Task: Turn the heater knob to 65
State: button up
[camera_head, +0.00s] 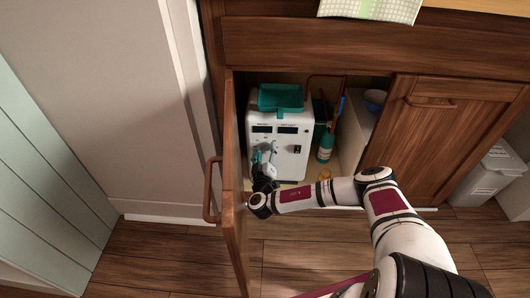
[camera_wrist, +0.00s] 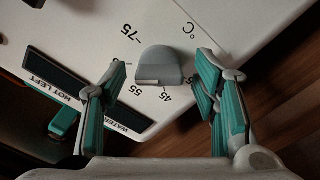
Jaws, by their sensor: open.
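The heater (camera_head: 292,153) is a white box with a teal top part, standing inside the open cabinet. Its grey knob (camera_wrist: 160,66) shows in the wrist view, with marks 75, 55, 45 and °C printed around it. The knob's flat edge faces the 45 and 55 marks; I cannot tell its exact setting. My gripper (camera_wrist: 162,68) is open, with one teal-padded finger on each side of the knob and visible gaps between. In the head view my gripper (camera_head: 264,170) is at the heater's lower left front and largely hides the knob.
The open left cabinet door (camera_head: 232,190) stands close left of my gripper. The right door (camera_head: 450,130) is to the right of my arm. A teal bottle (camera_head: 326,147) stands right of the heater. Dark display windows (camera_wrist: 58,75) lie left of the knob. A white bin (camera_head: 488,172) stands far right.

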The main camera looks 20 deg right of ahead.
jog(key=v, duration=0.7)
dwell(0.5)
